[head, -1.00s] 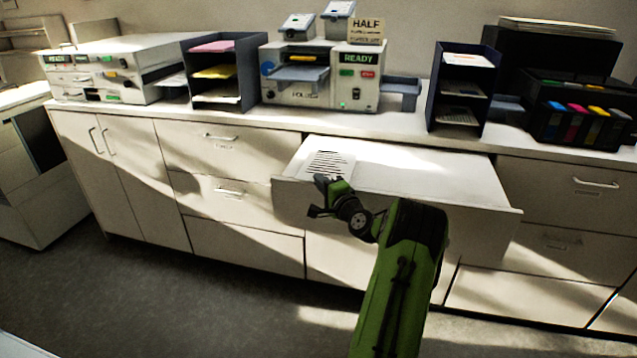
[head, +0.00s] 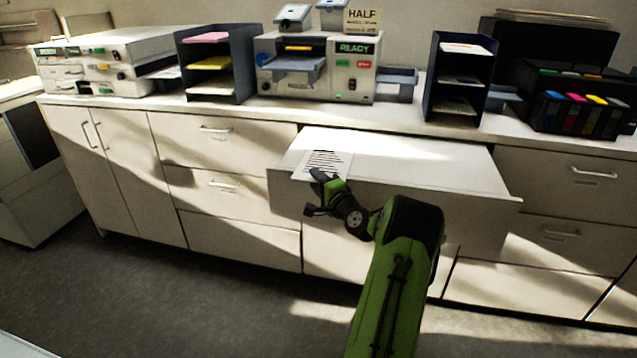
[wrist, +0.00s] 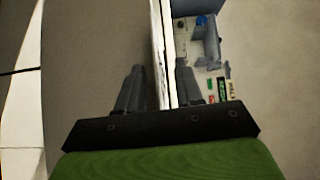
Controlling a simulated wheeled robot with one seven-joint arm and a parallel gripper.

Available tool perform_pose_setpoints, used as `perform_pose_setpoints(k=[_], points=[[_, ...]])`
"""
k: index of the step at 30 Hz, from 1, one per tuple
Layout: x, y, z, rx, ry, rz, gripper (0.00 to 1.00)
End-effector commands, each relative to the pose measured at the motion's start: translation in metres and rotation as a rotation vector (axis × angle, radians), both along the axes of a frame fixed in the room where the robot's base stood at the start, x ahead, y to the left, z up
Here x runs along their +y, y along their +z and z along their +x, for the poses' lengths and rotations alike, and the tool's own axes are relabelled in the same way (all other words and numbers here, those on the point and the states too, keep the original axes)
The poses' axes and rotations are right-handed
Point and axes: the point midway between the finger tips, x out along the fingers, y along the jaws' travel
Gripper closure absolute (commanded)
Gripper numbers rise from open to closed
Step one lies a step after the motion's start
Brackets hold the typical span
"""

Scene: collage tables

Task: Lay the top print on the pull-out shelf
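The print (head: 327,161), a white sheet with dark lines, appears to lie flat at the left front of the white pull-out shelf (head: 430,165). My gripper (head: 316,192) is at the shelf's left front edge, just below the print's near side. In the wrist view my gripper (wrist: 160,75) has its fingers apart, with a gap on both sides of a thin white edge. That edge is the shelf top or sheet seen nearly edge-on; I cannot tell which. One finger is in front of the shelf's front panel, the other above the edge.
On the counter stand a printer (head: 315,85) with a "READY" label, a dark sorter (head: 214,94) with pink and yellow sheets, another sorter (head: 450,105), and a black ink unit (head: 575,110). The shelf's middle and right are bare. Closed drawers flank it.

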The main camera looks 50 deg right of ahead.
Motion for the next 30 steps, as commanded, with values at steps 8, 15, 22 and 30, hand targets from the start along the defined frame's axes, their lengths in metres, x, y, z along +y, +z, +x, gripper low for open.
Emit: perform_pose_setpoints(k=[8, 15, 22, 30], points=[[0.016, -0.001, -0.043, 0.002, -0.005, 0.004, 0.64], [0.044, -0.001, -0.105, 0.000, -0.006, 0.005, 0.64], [0.060, -0.001, -0.141, 0.000, -0.002, 0.002, 0.64], [0.063, 0.000, -0.145, -0.001, 0.000, 0.000, 0.64]])
